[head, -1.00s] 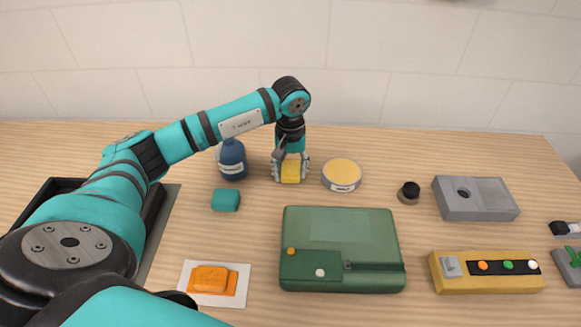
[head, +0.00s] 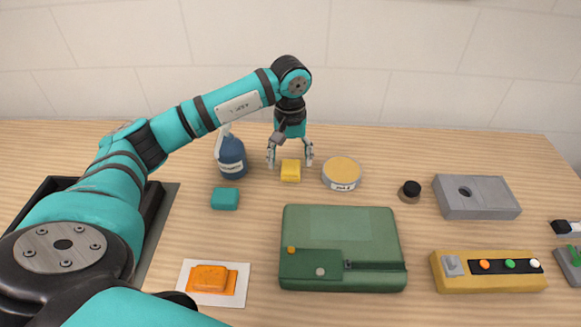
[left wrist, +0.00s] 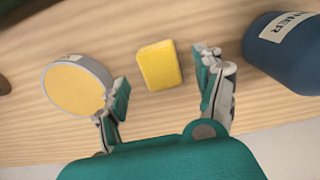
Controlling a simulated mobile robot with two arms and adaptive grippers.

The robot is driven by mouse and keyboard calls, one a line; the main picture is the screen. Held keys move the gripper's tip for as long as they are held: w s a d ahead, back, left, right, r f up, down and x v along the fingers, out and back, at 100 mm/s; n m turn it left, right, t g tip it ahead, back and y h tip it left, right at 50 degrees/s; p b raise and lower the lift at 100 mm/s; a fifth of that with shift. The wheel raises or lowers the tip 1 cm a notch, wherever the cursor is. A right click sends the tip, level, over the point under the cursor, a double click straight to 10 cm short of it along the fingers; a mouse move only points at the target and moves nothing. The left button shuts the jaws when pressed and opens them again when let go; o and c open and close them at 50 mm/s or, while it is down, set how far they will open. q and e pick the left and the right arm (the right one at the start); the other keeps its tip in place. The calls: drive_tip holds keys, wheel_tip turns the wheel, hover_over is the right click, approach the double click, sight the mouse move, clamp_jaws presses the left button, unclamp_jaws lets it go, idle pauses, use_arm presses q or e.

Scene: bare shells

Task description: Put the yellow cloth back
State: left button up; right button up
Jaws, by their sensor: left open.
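The yellow cloth (head: 290,171) is a small folded block lying on the wooden table, between the blue bottle and the round tin. It also shows in the left wrist view (left wrist: 160,65), flat on the wood and ahead of the fingers. My left gripper (head: 290,160) is open and empty above the cloth, with a fingertip to each side and apart from it. In the left wrist view the spread fingers of the left gripper (left wrist: 163,88) show with the cloth between and beyond them. My right gripper is not in view.
A blue bottle (head: 232,160) stands close left of the cloth, and a round tin (head: 342,175) close right. A teal block (head: 225,199) and a green case (head: 340,230) lie nearer. An orange cloth (head: 211,279) lies on a white card at front left. A grey box (head: 476,198) sits at right.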

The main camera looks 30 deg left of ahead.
sight(291, 168)
use_arm(q)
wheel_tip(291, 168, up, 8)
drive_tip(key=shift+r+b, duration=0.15)
drive_tip(key=shift+b, duration=0.3)
drive_tip(key=shift+d, duration=0.1)
